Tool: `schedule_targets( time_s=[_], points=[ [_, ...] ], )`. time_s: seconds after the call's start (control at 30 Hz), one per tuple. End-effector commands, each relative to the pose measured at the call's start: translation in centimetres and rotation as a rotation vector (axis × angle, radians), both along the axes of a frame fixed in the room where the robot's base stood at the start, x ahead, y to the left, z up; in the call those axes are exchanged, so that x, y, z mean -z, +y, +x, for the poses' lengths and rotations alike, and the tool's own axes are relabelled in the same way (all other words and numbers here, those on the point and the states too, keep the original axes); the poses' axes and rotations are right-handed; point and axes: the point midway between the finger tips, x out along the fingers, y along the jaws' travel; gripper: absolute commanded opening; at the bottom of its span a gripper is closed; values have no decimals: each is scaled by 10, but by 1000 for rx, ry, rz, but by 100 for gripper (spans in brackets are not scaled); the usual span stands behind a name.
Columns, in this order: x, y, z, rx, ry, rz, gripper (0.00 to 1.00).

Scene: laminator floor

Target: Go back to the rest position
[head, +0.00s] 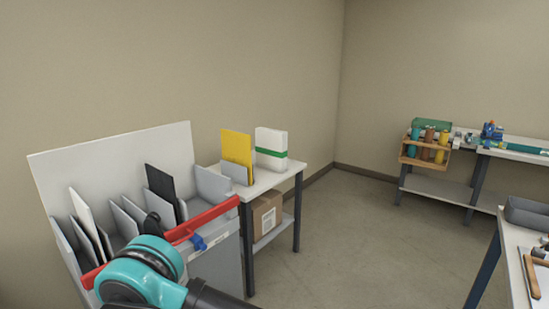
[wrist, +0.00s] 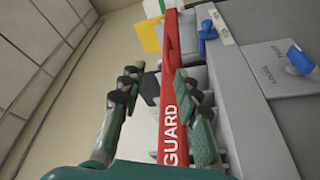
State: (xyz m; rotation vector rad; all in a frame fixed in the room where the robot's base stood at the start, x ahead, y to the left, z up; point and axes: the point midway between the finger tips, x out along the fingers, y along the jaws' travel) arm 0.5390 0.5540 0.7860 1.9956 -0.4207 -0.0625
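My gripper (wrist: 160,80) shows in the wrist view with its two dark green fingers spread apart. I cannot tell how far the bar lies beyond the fingertips. In the head view the red guard bar (head: 212,217) crosses the front of a grey cabinet with upright dividers. My teal arm covers the bar's near left part, and the fingers are mostly hidden there.
A grey cabinet (head: 219,266) holds white and black boards between dividers. A side table (head: 268,183) bears a yellow board (head: 237,147) and a white-green pack (head: 271,150), with a carton (head: 266,214) below. Benches stand at right. Open floor (head: 355,235) lies between.

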Motion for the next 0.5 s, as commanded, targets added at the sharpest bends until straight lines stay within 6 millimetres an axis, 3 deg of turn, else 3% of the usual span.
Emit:
schedule_targets(
  time_s=[0.27, 0.37, 0.5],
  points=[
    [-24, -49, 69, 78, 142, -8, 32],
    [-35, -82, 102, 115, 224, -4, 32],
    [-51, -146, 147, 179, 362, 19, 32]
  ],
)
